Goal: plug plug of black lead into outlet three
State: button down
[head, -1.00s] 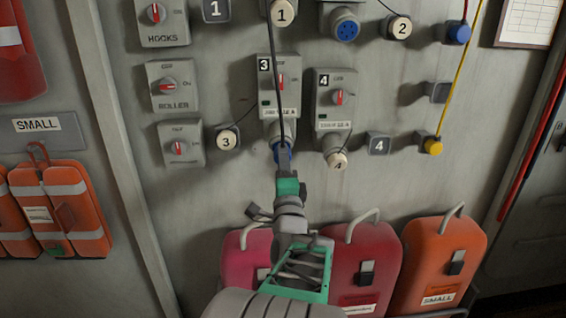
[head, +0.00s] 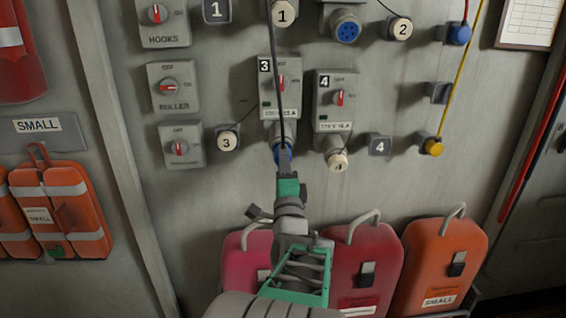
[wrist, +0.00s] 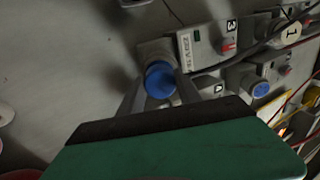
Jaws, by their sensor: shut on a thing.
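Outlet three (head: 281,90) is a grey wall box with a "3" label and a red switch; its socket is at the lower end. My gripper (head: 284,160) is at that socket, shut on the blue plug (head: 283,150) of the black lead. In the wrist view the plug (wrist: 160,78) sits between the two fingers, against the grey socket collar. I cannot tell how deep it sits. The black lead (head: 274,75) runs down from above, across the front of outlet three, to the plug.
Outlet four (head: 337,100) is close to the right, with cap "4" (head: 337,162) over its socket. Cap "3" (head: 227,141) is at the left. A blue plug (head: 459,34) and a yellow plug (head: 433,146) are on holders at the right. Red and orange cases (head: 440,250) stand below.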

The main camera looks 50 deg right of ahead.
jog(key=shift+w+d+r, duration=0.15)
jog(key=shift+w+d, duration=0.1)
jog(key=shift+d, duration=0.05)
jog(key=c, duration=0.7)
grip_release()
jog(key=shift+c, duration=0.2)
